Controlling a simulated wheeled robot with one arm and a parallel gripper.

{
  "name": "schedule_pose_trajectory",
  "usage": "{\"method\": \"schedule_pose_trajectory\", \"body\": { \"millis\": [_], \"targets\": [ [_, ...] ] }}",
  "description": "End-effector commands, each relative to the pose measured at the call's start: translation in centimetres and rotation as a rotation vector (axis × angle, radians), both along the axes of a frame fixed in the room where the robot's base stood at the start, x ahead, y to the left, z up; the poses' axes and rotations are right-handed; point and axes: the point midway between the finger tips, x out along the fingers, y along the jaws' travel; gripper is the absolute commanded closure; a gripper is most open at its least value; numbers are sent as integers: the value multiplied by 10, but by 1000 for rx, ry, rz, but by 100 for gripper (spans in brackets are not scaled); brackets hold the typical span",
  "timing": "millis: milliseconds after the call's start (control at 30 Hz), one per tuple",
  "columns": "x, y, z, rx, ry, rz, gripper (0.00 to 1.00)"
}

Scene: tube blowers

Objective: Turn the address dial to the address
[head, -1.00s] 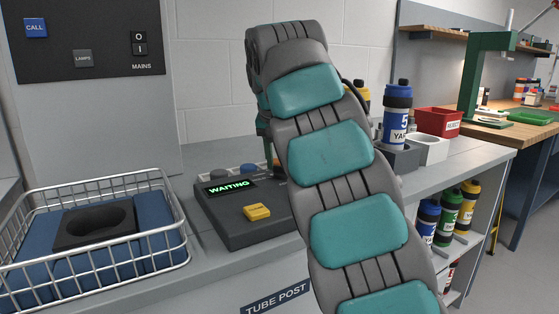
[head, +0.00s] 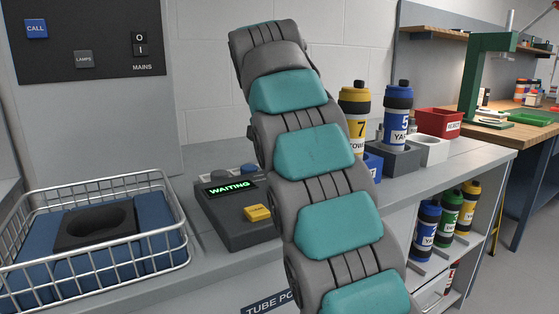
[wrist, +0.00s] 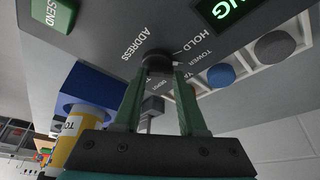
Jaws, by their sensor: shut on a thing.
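The address dial (wrist: 157,61) is a small dark round knob on the grey console, seen at the middle of the wrist view. Printed labels around it read ADDRESS, HOLD and TOWER; others are partly covered by my fingers. My gripper (wrist: 159,78) has its two green fingers shut on the dial, one on each side. I cannot tell clearly which label the dial points at. In the head view the console (head: 225,222) shows a lit green WAITING display (head: 233,187). My own arm hides the dial and gripper there.
A yellow button (head: 257,213) is on the console, and a green SEND button (wrist: 53,14) shows in the wrist view. A wire basket (head: 172,226) stands left. A yellow canister (head: 355,108) and blue canister (head: 397,115) stand behind my arm, near a red bin (head: 438,122).

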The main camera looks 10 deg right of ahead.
Motion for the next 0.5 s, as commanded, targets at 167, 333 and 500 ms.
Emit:
{"method": "schedule_pose_trajectory", "body": {
  "millis": [167,333,500],
  "targets": [
    [0,1,-1,-1,1,-9,100],
    [0,0,-2,-1,3,-11,100],
    [0,1,-3,-1,6,-10,54]
  ]
}}
